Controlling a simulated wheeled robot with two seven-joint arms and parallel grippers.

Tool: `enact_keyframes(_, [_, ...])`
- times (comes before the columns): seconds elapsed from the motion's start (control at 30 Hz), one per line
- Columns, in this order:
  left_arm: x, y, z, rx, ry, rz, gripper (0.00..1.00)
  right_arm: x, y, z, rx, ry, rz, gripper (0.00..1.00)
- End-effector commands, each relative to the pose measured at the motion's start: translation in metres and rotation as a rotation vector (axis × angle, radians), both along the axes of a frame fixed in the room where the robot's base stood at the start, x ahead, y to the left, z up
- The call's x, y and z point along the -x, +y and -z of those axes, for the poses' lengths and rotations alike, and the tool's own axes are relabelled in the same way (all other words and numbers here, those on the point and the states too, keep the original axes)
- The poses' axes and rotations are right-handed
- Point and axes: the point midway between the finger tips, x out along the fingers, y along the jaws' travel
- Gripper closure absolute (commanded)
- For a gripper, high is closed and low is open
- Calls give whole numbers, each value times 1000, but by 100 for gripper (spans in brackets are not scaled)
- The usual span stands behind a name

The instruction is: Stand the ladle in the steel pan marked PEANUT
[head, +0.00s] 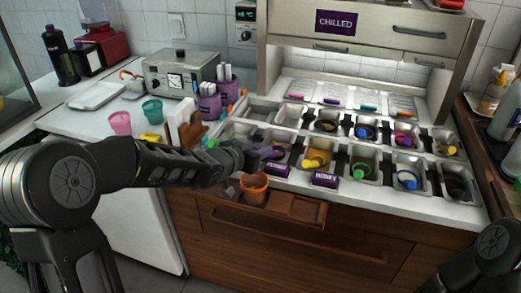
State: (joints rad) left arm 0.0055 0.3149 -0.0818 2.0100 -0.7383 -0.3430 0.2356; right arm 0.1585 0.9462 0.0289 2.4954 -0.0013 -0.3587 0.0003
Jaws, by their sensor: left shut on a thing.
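My left gripper (245,158) is over the front left of the topping counter. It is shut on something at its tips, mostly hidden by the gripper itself. A purple piece (263,152) shows just beyond the fingers; I cannot tell whether it is the ladle's handle. The steel pan behind the left purple label (277,169), which seems to read PEANUT, is partly covered by the gripper. I cannot make out a ladle bowl. My right gripper is outside the view; only part of that arm shows at the lower right.
Steel pans with coloured-handled tools fill the counter to the right, including a yellow one (316,159). Pink (120,123) and teal (152,111) cups stand at left. A chilled cabinet (375,38) overhangs the back.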

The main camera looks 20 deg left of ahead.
Motion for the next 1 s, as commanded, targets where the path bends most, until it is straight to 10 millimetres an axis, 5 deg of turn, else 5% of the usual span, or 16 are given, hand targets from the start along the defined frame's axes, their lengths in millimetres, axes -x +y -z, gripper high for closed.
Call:
enact_keyframes(0.13, [0,-1,-1,0,-1,1,100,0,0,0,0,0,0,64])
enact_keyframes(0.17, [0,-1,-1,0,-1,1,76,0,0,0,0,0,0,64])
enact_keyframes(0.47, [0,-1,-1,0,-1,1,52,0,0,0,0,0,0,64])
enact_keyframes(0.63, [0,-1,-1,0,-1,1,52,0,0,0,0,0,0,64])
enact_keyframes(0.87, [0,-1,0,-1,0,1,34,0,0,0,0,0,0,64])
enact_keyframes(1.0, [0,-1,0,0,-1,1,33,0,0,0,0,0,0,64])
